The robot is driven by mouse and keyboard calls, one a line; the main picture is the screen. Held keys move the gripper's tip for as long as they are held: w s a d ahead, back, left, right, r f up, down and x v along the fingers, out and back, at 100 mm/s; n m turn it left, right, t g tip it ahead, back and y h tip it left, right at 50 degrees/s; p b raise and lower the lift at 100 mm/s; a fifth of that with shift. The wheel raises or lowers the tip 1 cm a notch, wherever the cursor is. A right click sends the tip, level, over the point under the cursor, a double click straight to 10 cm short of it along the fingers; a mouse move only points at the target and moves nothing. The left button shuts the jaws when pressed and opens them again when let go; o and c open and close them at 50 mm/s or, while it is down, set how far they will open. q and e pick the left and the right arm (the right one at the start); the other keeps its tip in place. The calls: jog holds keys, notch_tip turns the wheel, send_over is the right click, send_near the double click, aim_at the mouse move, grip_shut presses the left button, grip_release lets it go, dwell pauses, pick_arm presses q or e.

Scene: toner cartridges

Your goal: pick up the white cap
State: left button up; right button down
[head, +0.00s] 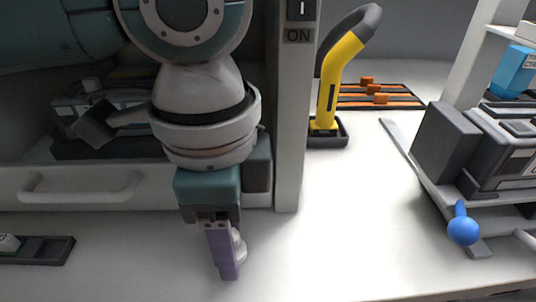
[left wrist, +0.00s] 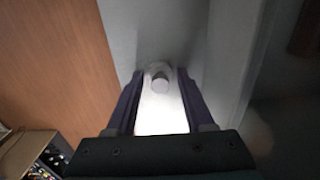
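The white cap (left wrist: 160,82) is small and round and shows between the tips of my left gripper's two purple fingers. In the head view the white cap (head: 239,247) stands on the white worktop, partly hidden behind a finger. My left gripper (head: 229,262) points down close to the worktop. In the left wrist view my left gripper (left wrist: 161,75) is open, with a finger on each side of the cap and a narrow gap visible on both sides. My right gripper is in neither view.
A white post (head: 288,110) rises just right of my left arm. A drawer front with a handle (head: 80,186) is behind it. A yellow-handled tool (head: 340,80) stands in a dark holder. A grey machine with a blue knob (head: 462,230) is at right. The middle worktop is clear.

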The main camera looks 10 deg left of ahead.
pick_arm(q)
grip_shut()
dwell(0.4)
